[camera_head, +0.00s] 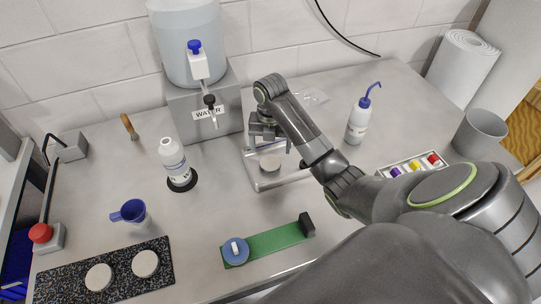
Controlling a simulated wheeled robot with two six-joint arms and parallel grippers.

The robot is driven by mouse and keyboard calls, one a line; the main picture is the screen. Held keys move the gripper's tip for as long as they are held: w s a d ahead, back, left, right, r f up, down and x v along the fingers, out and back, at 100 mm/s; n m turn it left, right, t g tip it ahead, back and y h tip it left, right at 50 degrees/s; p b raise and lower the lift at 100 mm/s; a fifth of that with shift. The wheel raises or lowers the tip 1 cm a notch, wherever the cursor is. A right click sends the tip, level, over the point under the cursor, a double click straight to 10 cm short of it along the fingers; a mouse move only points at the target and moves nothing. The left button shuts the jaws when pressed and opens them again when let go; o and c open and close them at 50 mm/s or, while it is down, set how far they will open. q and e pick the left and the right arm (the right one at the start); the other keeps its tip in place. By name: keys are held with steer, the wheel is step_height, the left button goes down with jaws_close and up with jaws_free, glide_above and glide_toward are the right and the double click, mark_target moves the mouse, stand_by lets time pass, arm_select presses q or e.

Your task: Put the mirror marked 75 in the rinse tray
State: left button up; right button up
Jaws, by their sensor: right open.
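A shallow metal tray (264,186) sits in the middle of the table, and a pale round disc (270,162) lies in it. My right gripper (273,146) is open, just above and behind that disc, and appears apart from it. Part of the tray is hidden by my right arm. Two more pale discs, one left (99,277) and one right (145,263), lie on a black speckled slab (62,281) at the front left. No number 75 is legible on any disc. My left gripper is not in view.
A water tank (185,45) on a grey stand is behind the tray. A green fixture (272,241) with a blue round part (235,257) lies in front. A wash bottle (358,122) stands right.

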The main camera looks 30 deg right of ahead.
mark_target(271, 162)
step_height(271, 162, up, 6)
steer(key=p, duration=0.4)
stand_by(0.6)
